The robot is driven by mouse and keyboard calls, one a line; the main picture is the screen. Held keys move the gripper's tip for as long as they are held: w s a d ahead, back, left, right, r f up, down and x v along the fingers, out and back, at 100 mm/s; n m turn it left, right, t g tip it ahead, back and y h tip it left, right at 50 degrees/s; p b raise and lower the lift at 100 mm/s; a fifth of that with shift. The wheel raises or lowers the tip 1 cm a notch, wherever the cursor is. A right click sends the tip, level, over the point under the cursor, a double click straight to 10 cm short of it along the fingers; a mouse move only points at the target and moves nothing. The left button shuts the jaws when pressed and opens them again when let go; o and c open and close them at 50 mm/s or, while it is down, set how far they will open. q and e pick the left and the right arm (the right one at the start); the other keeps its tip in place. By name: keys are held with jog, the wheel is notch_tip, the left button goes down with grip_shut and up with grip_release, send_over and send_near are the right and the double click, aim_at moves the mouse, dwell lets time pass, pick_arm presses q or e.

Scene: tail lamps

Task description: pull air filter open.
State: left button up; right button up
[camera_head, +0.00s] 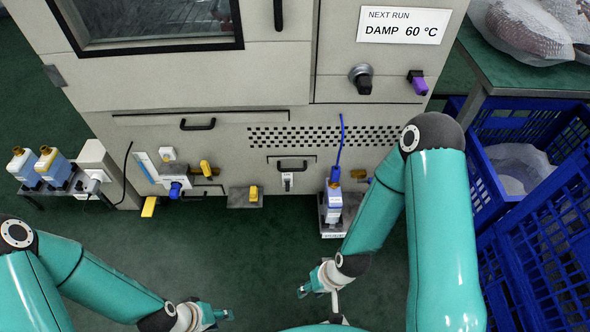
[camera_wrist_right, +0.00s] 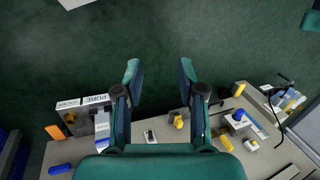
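The air filter is not labelled in view; a small front panel with a black handle (camera_head: 292,164) sits low on the beige machine, below a perforated grille (camera_head: 325,136). I cannot tell for certain that this panel is the filter. My right gripper (camera_head: 318,290) is in front of the machine, low over the floor and apart from the panel. In the right wrist view it (camera_wrist_right: 159,70) is open with nothing between its fingers. My left gripper (camera_head: 222,316) is near the bottom edge, also away from the machine; its finger opening is too small to judge.
A blue-and-white bottle (camera_head: 333,205) stands on a small stand at the machine's foot. Yellow and blue valves (camera_head: 206,168) stick out at the lower left. Bottles (camera_head: 52,165) stand on a side shelf. Blue crates (camera_head: 535,225) are at the right. The green floor before the machine is clear.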

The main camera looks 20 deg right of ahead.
jog(key=w+f+n+t+h+b, duration=0.1)
jog(key=w+f+n+t+b, duration=0.2)
jog(key=w+f, duration=0.35)
jog(key=n+t+h+b, duration=0.7)
jog(key=n+t+b, duration=0.3)
jog(key=n, duration=0.4)
send_near(293, 169)
jog(key=shift+t, duration=0.6)
jog(key=shift+s+f+b+x, duration=0.1)
jog(key=shift+f+b+x, duration=0.4)
jog(key=shift+x, duration=1.2)
jog(key=shift+s+f+b+x, duration=0.1)
jog(key=shift+b+x, duration=0.65)
jog(key=shift+x, duration=0.9)
jog(key=shift+f+b+x, duration=0.3)
jog(key=shift+b+x, duration=0.35)
jog(key=shift+x, duration=1.05)
